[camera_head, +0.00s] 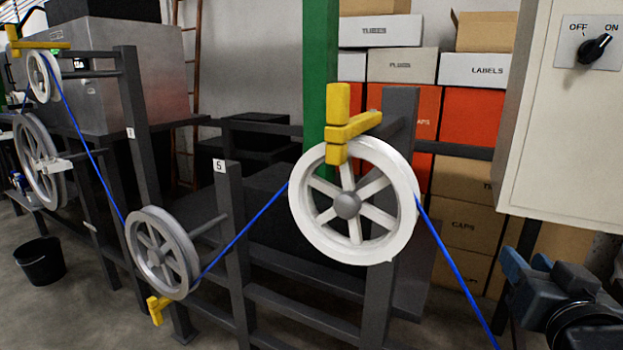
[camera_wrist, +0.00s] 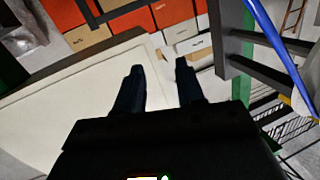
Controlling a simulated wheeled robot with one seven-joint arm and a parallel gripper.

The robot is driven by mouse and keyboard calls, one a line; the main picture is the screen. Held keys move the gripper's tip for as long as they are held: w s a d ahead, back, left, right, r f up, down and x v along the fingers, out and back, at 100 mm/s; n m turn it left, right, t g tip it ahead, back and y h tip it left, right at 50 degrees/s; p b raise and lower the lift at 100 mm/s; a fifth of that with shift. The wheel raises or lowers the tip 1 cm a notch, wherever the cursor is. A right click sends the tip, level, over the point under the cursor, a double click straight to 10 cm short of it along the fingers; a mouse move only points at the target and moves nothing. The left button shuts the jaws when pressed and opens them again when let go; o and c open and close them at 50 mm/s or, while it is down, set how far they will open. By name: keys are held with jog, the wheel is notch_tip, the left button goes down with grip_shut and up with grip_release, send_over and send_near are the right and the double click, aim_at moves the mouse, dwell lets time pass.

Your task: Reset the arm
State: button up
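My gripper (camera_wrist: 157,68) shows in the wrist view with its two dark fingers apart and nothing between them. In the head view my arm shows at the lower right corner, below the control box, and the fingertips cannot be made out clearly there. The blue cable (camera_head: 246,234) runs over the large white wheel (camera_head: 398,243), under the grey wheel (camera_head: 133,238) and up to a small wheel (camera_head: 36,80) at the upper left. In the wrist view the cable (camera_wrist: 281,42) passes at the upper right, apart from my fingers.
A pale control box (camera_head: 570,130) with a knob (camera_head: 594,48) turned toward ON hangs at the right. Yellow brackets (camera_head: 353,127) sit at the wheels. Dark frame posts (camera_head: 233,250), a green column (camera_head: 321,70) and stacked boxes (camera_head: 475,70) stand around. A black bucket (camera_head: 40,262) is on the floor.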

jog(key=s+a+f+n+y, duration=0.2)
jog(key=s+a+f, duration=0.2)
jog(key=s+f, duration=0.35)
jog(key=s+a+f+n+y, duration=0.2)
jog(key=s+a+f, duration=0.2)
jog(key=s+f, duration=0.4)
jog(key=s+a, duration=0.1)
jog(key=s, duration=0.9)
jog(key=s+a+n+g+y, duration=0.1)
jog(key=s+a, duration=0.1)
jog(key=s, duration=0.8)
jog(key=shift+s+a+r+y, duration=0.15)
jog(key=shift+a+r+y, duration=0.15)
jog(key=shift+r, duration=0.15)
